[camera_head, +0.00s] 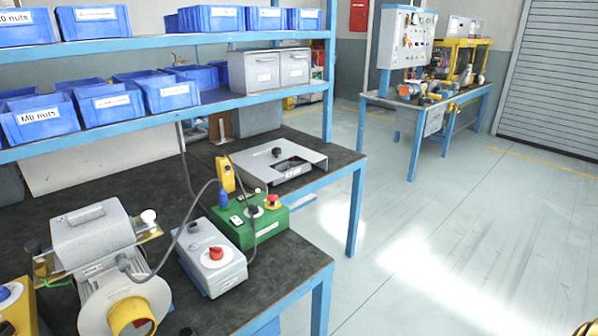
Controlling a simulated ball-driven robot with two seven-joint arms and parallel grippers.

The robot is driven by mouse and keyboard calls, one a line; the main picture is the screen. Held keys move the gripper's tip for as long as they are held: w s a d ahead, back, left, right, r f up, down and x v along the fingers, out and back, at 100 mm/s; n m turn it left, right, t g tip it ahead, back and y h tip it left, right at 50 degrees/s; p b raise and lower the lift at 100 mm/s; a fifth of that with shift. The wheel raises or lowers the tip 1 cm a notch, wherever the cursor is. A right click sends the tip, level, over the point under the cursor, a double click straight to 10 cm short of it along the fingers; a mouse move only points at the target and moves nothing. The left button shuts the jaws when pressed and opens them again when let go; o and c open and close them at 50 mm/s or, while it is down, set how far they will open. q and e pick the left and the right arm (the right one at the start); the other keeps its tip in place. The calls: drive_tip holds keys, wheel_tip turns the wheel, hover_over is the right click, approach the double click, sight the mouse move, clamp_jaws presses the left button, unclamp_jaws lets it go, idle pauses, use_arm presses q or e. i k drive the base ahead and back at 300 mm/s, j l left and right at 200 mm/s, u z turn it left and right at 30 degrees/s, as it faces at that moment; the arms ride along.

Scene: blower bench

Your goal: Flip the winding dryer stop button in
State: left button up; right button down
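A green control box (250,224) stands on the dark bench top. A red mushroom button on a yellow base (272,202) sits on its top, with a black knob (252,210) beside it. Nearer stands a grey box (212,266) with a red knob (216,253). Box labels are too small to read, so I cannot tell which control is the winding dryer stop button or whether any is pressed. The grey blower motor (92,235) with a yellow-rimmed opening is at the left.
A blue shelf (150,122) with blue bins (107,101) and grey drawers (268,70) overhangs the bench. A grey metal plate housing (280,163) lies behind the green box. Cables loop around the boxes. A second bench (430,112) stands at the back right, with open floor between.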

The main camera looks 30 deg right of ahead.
sight(272, 198)
drive_tip(key=i+l+z, duration=0.1)
drive_tip(key=i, duration=0.25)
drive_tip(key=i+l+z, duration=0.15)
drive_tip(key=i+l, duration=0.15)
drive_tip(key=i+l+z, duration=0.1)
drive_tip(key=i, duration=0.35)
